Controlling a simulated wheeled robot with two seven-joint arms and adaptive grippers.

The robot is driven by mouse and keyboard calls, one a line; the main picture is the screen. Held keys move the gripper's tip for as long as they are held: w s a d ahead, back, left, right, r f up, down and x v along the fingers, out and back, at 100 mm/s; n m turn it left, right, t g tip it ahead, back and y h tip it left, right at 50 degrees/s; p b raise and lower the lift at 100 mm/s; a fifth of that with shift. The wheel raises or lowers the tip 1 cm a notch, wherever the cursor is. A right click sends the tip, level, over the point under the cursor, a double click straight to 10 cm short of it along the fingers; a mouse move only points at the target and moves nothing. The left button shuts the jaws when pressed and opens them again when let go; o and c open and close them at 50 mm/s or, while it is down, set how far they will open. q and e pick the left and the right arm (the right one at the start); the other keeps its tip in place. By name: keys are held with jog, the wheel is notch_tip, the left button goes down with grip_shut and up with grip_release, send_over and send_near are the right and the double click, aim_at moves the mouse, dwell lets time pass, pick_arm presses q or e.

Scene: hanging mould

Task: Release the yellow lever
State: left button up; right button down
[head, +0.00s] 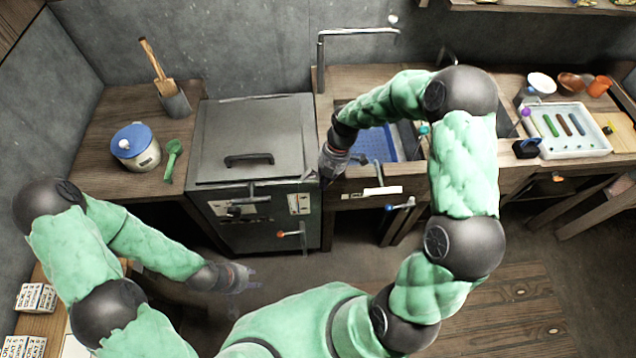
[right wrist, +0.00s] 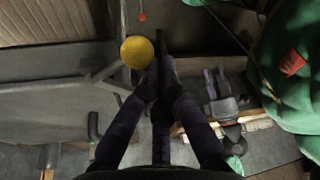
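The yellow lever's round knob (right wrist: 137,52) shows in the right wrist view, at the end of a grey rod that comes in from the left. My right gripper (right wrist: 163,68) has its fingertips together just right of the knob, with no object visible between them. I cannot tell whether a fingertip touches the knob. In the head view my right gripper (head: 326,174) is at the right front corner of the grey cabinet (head: 250,135), and I cannot make out the yellow knob there. My left gripper (head: 246,278) is low in front of the cabinet, empty, its fingers apart.
A red-tipped lever (head: 282,234) is on the cabinet's front. A blue-tipped lever (head: 389,208) is under the sink bench. A white tray (head: 572,145) lies at the right. The floor ahead is clear.

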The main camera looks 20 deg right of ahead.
jog(key=d+n, duration=0.1)
jog(key=d+n+g, duration=0.1)
jog(key=n, duration=0.1)
jog(key=shift+w+d+n+h+p, duration=0.1)
jog(key=shift+w+n+h+p, duration=0.2)
jog(key=shift+w, duration=0.1)
jog(key=shift+w+d, duration=0.1)
jog(key=shift+d, duration=0.15)
jog(key=shift+w+d, duration=0.45)
jog(key=shift+d, duration=0.1)
